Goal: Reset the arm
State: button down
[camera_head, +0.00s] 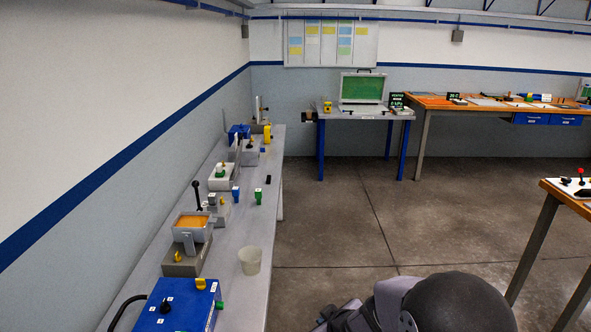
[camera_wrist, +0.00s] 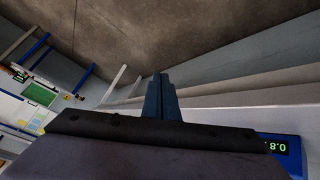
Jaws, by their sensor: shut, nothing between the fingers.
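My gripper (camera_wrist: 160,82) shows in the wrist view with its two dark fingers together and nothing between them. It points out over the grey floor, with the edge of a light bench to its right. In the head view part of my arm (camera_head: 440,303) shows at the bottom, right of the long grey bench (camera_head: 232,268). The gripper fingers cannot be made out in that view.
The bench along the left wall bears a blue box (camera_head: 178,308), an amber resin bath (camera_head: 191,223), a white cup (camera_head: 250,261) and small devices. A blue display (camera_wrist: 284,150) is close in the wrist view. Open floor (camera_head: 340,225) lies right of the bench. An orange-topped table (camera_head: 565,190) stands at right.

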jog(key=s+d+r+m+g+h+p, duration=0.1)
jog(key=s+d+m+g, duration=0.2)
jog(key=s, duration=0.9)
jog(key=s+d+r+m+g+h+p, duration=0.1)
jog(key=s+d+m+g, duration=0.3)
jog(key=s, duration=0.9)
jog(key=shift+d+r+m+g, duration=0.3)
jog(key=shift+d+r+g, duration=0.1)
jog(key=shift+r+g, duration=0.2)
dwell(0.4)
